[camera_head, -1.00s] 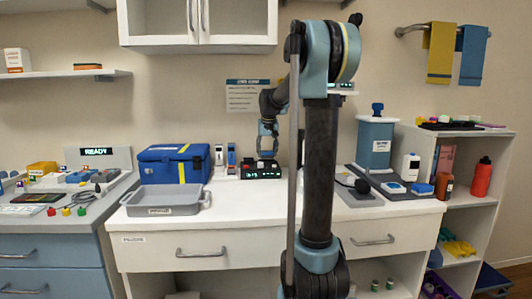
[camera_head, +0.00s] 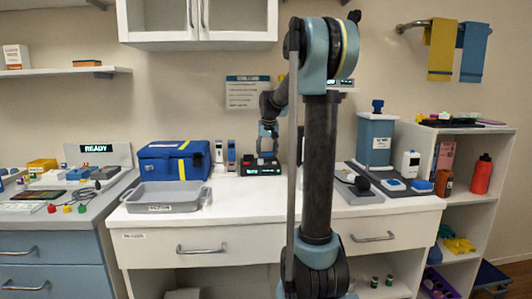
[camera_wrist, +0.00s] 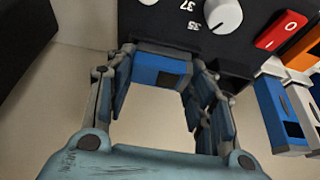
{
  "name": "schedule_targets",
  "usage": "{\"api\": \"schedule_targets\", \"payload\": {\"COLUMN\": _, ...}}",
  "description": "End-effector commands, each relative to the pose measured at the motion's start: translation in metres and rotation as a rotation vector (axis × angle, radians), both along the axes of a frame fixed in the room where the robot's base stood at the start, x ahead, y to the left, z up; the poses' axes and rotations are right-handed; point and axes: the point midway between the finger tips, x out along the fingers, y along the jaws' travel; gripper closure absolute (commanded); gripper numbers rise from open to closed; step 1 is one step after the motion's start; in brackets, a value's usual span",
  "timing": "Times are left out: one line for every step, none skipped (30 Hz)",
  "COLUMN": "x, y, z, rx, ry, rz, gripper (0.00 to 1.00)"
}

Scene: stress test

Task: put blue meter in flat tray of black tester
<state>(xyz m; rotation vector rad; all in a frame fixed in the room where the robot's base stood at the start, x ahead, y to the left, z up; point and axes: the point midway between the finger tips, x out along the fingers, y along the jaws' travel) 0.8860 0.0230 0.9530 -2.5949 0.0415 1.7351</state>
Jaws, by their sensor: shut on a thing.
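The black tester (camera_head: 260,168) stands on the white counter against the wall, with a lit display. In the wrist view its black panel (camera_wrist: 200,40) fills the top, with white knobs and a red switch. My gripper (camera_head: 267,153) is right at the tester in the head view. In the wrist view my gripper (camera_wrist: 165,105) is shut on the blue meter (camera_wrist: 150,72), which has a dark window. The meter lies against the tester's edge in this view; whether it touches cannot be told. The tester's flat tray cannot be made out clearly.
A grey device (camera_head: 219,154) and another blue device (camera_head: 231,156) stand upright left of the tester. A blue case (camera_head: 160,164) and an empty grey tray (camera_head: 165,207) are further left. My column hides some counter. The front of the counter is clear.

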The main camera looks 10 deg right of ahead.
Motion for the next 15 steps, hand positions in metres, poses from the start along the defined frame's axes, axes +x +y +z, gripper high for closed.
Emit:
{"api": "schedule_targets", "payload": {"x": 0.0, "y": 0.0, "z": -0.0005, "rx": 0.0, "ry": 0.0, "rz": 0.0, "gripper": 0.74}}
{"api": "schedule_targets", "payload": {"x": 0.0, "y": 0.0, "z": -0.0006, "rx": 0.0, "ry": 0.0, "rz": 0.0, "gripper": 0.74}}
{"api": "schedule_targets", "payload": {"x": 0.0, "y": 0.0, "z": -0.0008, "rx": 0.0, "ry": 0.0, "rz": 0.0, "gripper": 0.74}}
{"api": "schedule_targets", "payload": {"x": 0.0, "y": 0.0, "z": -0.0008, "rx": 0.0, "ry": 0.0, "rz": 0.0, "gripper": 0.74}}
{"api": "schedule_targets", "payload": {"x": 0.0, "y": 0.0, "z": -0.0008, "rx": 0.0, "ry": 0.0, "rz": 0.0, "gripper": 0.74}}
{"api": "schedule_targets", "payload": {"x": 0.0, "y": 0.0, "z": -0.0007, "rx": 0.0, "ry": 0.0, "rz": 0.0, "gripper": 0.74}}
{"api": "schedule_targets", "payload": {"x": 0.0, "y": 0.0, "z": -0.0006, "rx": 0.0, "ry": 0.0, "rz": 0.0, "gripper": 0.74}}
{"api": "schedule_targets", "payload": {"x": 0.0, "y": 0.0, "z": -0.0007, "rx": 0.0, "ry": 0.0, "rz": 0.0, "gripper": 0.74}}
{"api": "schedule_targets", "payload": {"x": 0.0, "y": 0.0, "z": -0.0007, "rx": 0.0, "ry": 0.0, "rz": 0.0, "gripper": 0.74}}
{"api": "schedule_targets", "payload": {"x": 0.0, "y": -0.0001, "z": -0.0006, "rx": 0.0, "ry": 0.0, "rz": 0.0, "gripper": 0.74}}
{"api": "schedule_targets", "payload": {"x": 0.0, "y": -0.0001, "z": -0.0006, "rx": 0.0, "ry": 0.0, "rz": 0.0, "gripper": 0.74}}
{"api": "schedule_targets", "payload": {"x": 0.0, "y": -0.0001, "z": -0.0006, "rx": 0.0, "ry": 0.0, "rz": 0.0, "gripper": 0.74}}
{"api": "schedule_targets", "payload": {"x": 0.0, "y": -0.0001, "z": -0.0005, "rx": 0.0, "ry": 0.0, "rz": 0.0, "gripper": 0.48}}
{"api": "schedule_targets", "payload": {"x": 0.0, "y": -0.0001, "z": -0.0005, "rx": 0.0, "ry": 0.0, "rz": 0.0, "gripper": 0.42}}
{"api": "schedule_targets", "payload": {"x": -0.0001, "y": -0.0001, "z": -0.0006, "rx": 0.0, "ry": 0.0, "rz": 0.0, "gripper": 0.32}}
